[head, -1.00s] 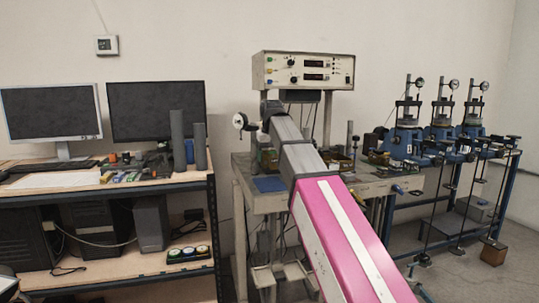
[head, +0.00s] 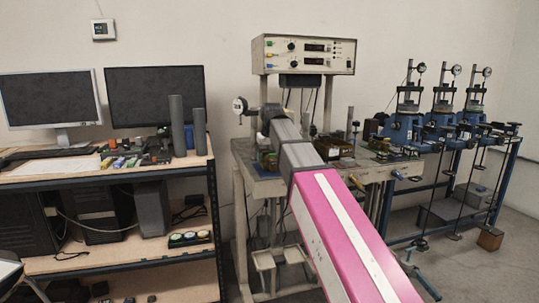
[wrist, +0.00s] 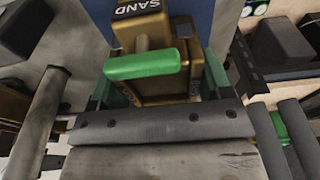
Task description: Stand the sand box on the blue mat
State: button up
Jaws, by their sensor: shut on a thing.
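The sand box (wrist: 152,32) is a gold-brown box with a black SAND label and a green bar (wrist: 143,66) across it in the wrist view. My gripper (wrist: 158,84) is shut on it, with green jaw parts at both sides. In the head view my gripper (head: 265,140) is at the left of the bench, and the box is small and partly hidden there. The blue mat (wrist: 198,18) shows beyond the box in the wrist view. In the head view the mat is mostly hidden behind the box. I cannot tell whether the box touches the mat.
A control unit (head: 303,55) stands above the back of the grey bench (head: 385,172). Small containers (head: 335,149) and a grey post stand right of my arm. Blue test rigs (head: 440,128) are at the right.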

jog(key=shift+f, duration=0.65)
dwell(0.6)
jog(key=shift+s+f, duration=0.1)
jog(key=shift+f, duration=0.05)
grip_shut()
jog(key=shift+f, duration=0.2)
jog(key=shift+s+f, duration=0.1)
jog(key=shift+f, duration=0.05)
jog(key=o, duration=1.6)
grip_release()
jog(key=shift+r, duration=0.35)
jog(key=r, duration=0.3)
jog(key=s+r, duration=0.1)
jog(key=r, duration=0.6)
jog(key=shift+s+d, duration=0.2)
jog(key=shift+d, duration=0.05)
